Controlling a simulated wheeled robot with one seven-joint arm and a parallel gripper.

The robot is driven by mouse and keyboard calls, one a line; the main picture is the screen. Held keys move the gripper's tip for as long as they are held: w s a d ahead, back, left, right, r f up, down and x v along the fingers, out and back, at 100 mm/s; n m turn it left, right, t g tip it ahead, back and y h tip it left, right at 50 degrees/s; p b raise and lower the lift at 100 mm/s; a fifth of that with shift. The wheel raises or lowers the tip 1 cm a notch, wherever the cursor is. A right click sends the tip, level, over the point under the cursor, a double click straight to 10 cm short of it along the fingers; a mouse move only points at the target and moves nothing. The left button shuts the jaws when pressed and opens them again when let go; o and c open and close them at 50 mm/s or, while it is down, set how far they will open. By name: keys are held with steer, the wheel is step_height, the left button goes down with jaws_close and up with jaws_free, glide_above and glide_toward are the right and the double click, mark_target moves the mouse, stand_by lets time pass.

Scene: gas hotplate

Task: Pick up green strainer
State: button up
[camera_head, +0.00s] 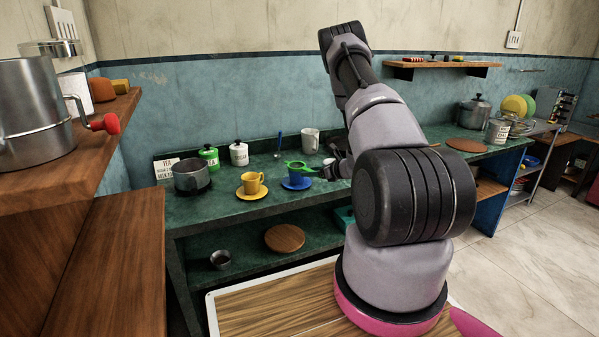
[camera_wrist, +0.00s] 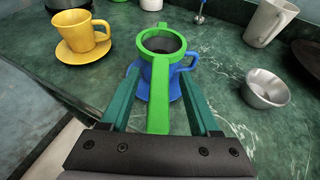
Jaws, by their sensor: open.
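The green strainer (camera_wrist: 158,76) rests on top of the blue cup (camera_wrist: 175,82), its ring over the cup's mouth and its handle pointing toward my gripper. In the head view the strainer (camera_head: 297,166) shows small above the blue cup (camera_head: 297,177). My gripper (camera_wrist: 160,112) is open in the wrist view, one dark green finger on each side of the strainer's handle. In the head view the fingertips are small and partly hidden by my wrist.
A yellow cup (camera_wrist: 80,33) on a yellow saucer stands left of the blue cup. A small metal bowl (camera_wrist: 265,88) and a white mug (camera_wrist: 270,22) stand to the right. A pot (camera_head: 192,174) and green canister (camera_head: 209,157) are farther left on the green counter (camera_head: 225,200).

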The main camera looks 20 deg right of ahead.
jaws_close()
stand_by(1.4)
